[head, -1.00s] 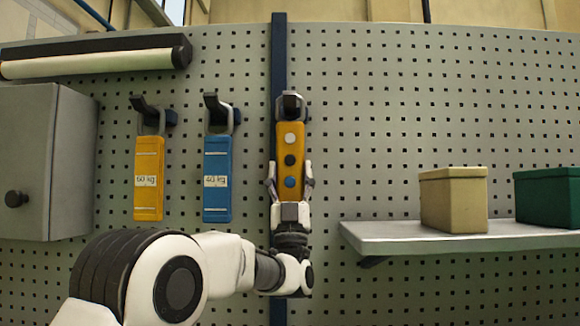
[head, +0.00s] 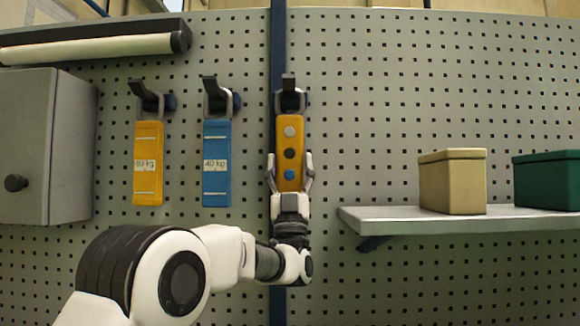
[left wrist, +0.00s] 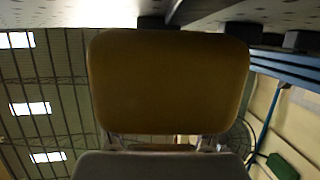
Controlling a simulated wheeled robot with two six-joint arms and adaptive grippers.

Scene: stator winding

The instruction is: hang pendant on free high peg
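The pendant (head: 289,137) is an orange-yellow slab with a grey, a dark and a blue button and a grey loop on top. My left gripper (head: 290,172) is shut on its lower part and holds it upright. The loop is at the third peg (head: 288,84), in front of the dark blue post; I cannot tell whether it bears on the peg. The pendant's end fills the middle of the left wrist view (left wrist: 170,82). A yellow tag (head: 148,163) hangs on the left peg (head: 143,92), a blue tag (head: 216,162) on the middle peg (head: 211,88). My right gripper is not in view.
A grey shelf (head: 450,222) at right bears a tan box (head: 452,182) and a green box (head: 546,180). A grey cabinet (head: 45,147) is at left, with a lamp tube (head: 90,48) above it. The pegboard between pendant and shelf is bare.

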